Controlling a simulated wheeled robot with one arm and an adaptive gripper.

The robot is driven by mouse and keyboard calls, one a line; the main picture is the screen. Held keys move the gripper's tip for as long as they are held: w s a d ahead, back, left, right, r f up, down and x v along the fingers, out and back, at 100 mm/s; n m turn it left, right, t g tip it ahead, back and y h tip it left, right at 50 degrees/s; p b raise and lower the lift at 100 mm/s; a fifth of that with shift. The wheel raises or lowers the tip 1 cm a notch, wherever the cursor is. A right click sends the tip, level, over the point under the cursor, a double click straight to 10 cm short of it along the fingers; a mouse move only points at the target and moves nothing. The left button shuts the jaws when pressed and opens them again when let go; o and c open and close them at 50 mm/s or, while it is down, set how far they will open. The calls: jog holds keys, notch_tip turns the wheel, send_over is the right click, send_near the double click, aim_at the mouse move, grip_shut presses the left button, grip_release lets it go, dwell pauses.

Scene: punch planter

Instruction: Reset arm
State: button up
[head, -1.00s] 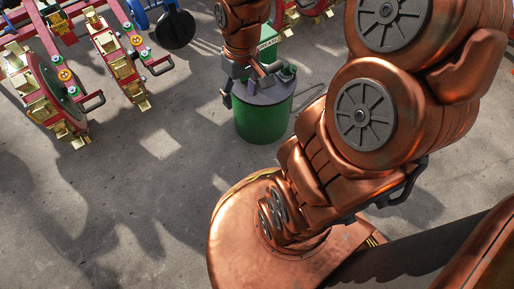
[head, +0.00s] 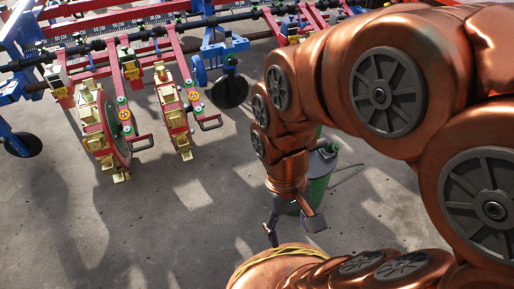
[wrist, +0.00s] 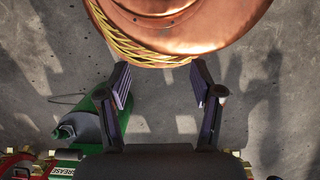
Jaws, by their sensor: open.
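My gripper (head: 293,228) hangs below my copper arm in the head view, in front of the green grease bucket (head: 319,190). In the wrist view my gripper (wrist: 163,92) shows its two dark fingers spread apart with nothing between them. The grease bucket (wrist: 117,122) lies to the left of the fingers there, partly behind the left one. In the head view my arm hides much of the bucket. My own copper base is just beyond the fingertips in the wrist view.
The punch planter, with its red punch wheels (head: 110,125) and blue frame (head: 215,50), stands at the back and left. A black disc wheel (head: 230,91) hangs near its middle. The concrete floor (head: 150,220) in front of it is clear.

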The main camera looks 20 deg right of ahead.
notch_tip(320, 180, up, 41)
jog(key=t+p, duration=0.1)
jog(key=p, duration=3.7)
jog(key=shift+w+f+t, duration=0.2)
jog(key=shift+w+t, duration=0.05)
jog(key=shift+t, duration=0.05)
jog(key=shift+d, duration=0.1)
